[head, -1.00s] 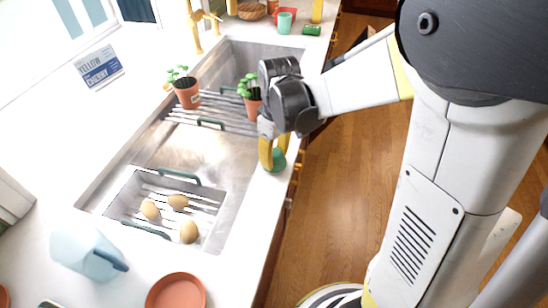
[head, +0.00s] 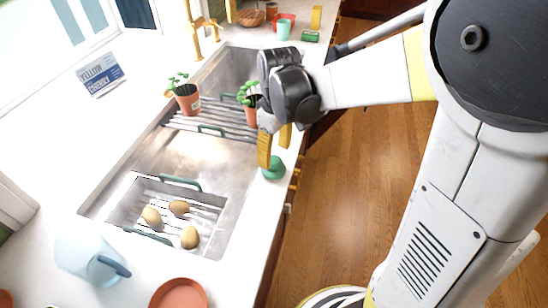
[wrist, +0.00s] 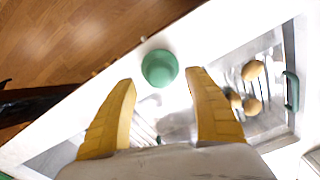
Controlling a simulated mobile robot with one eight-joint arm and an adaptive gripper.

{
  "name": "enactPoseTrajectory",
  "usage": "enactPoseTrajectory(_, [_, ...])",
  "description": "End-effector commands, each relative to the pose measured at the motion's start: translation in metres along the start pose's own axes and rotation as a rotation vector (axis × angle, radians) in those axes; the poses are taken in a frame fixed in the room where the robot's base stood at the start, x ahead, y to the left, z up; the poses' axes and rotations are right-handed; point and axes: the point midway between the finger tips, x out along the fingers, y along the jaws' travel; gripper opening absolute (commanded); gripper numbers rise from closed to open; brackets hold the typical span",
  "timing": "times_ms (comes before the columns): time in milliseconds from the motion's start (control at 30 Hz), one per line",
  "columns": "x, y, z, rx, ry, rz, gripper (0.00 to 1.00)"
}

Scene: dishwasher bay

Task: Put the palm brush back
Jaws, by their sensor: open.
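The palm brush appears to be the small green knobbed object (head: 274,169) standing on the white counter strip between the sink and the counter's front edge. It also shows as a round green shape in the wrist view (wrist: 159,68), beyond and between my fingertips. My gripper (head: 275,152) has its two yellow fingers spread, with nothing between them. It is just above the brush and looks clear of it. The brush's bristles are hidden.
A sink rack with potatoes (head: 178,208) sits at the near end of the sink. Two potted plants (head: 187,98) (head: 251,112) stand by a slatted rack. A blue pitcher (head: 88,258) and a terracotta saucer (head: 180,295) are at the front. A green cup (head: 284,29) stands at the back.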

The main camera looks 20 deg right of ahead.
Motion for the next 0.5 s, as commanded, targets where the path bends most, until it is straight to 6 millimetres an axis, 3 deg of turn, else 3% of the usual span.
enactPoseTrajectory(33, [-0.017, 0.0, 0.0, 0.0, 0.0, 0.0, 0.61])
enactPoseTrajectory(200, [-0.052, 0.0, 0.0, 0.0, 0.0, 0.0, 0.61])
enactPoseTrajectory(500, [-0.082, -0.004, 0.006, 0.024, 0.019, 0.014, 0.61])
